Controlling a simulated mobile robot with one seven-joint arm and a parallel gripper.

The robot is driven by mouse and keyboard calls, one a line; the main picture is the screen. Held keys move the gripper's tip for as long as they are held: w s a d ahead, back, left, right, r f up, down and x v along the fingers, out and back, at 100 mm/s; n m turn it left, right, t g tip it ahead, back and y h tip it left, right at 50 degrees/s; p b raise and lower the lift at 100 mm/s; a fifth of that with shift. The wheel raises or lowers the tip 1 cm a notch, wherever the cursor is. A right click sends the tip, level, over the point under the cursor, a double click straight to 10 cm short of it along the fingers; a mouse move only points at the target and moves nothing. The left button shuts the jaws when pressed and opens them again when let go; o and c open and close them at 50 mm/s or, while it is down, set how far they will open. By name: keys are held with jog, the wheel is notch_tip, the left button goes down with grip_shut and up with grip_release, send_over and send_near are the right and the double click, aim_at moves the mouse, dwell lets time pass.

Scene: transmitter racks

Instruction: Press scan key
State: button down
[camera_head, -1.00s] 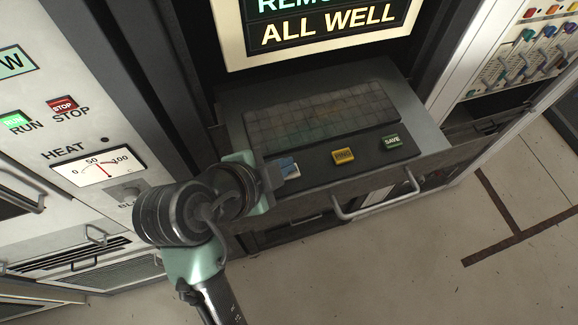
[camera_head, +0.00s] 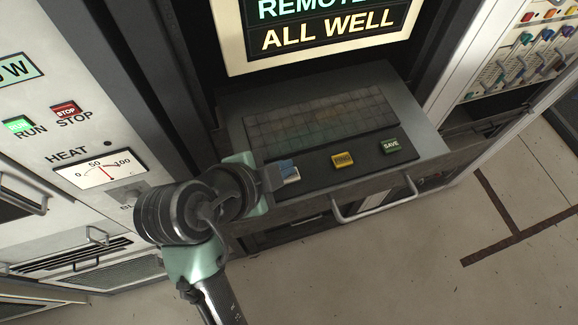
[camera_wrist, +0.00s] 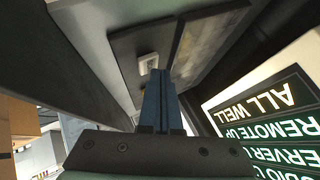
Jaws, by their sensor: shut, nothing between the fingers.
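A pale key (camera_head: 292,179) is at the left end of the dark key strip on the pulled-out keyboard drawer (camera_head: 424,150). Its label cannot be read. My gripper (camera_head: 287,167) is shut and empty, its blue fingertips over the key and hiding part of it. In the wrist view the shut fingertips (camera_wrist: 158,73) sit at the edge of the pale key (camera_wrist: 147,62). Whether they touch it cannot be told.
A yellow PING key (camera_head: 343,160) and a green SAVE key (camera_head: 391,146) lie to the right on the same strip. The keyboard (camera_head: 320,118) is behind. A screen (camera_head: 325,35) reading ALL WELL stands above. The drawer handle (camera_head: 375,211) juts out in front.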

jog(key=shift+r, duration=0.15)
notch_tip(320, 180, up, 5)
jog(key=p, duration=0.4)
jog(key=shift+r, duration=0.15)
dwell(0.8)
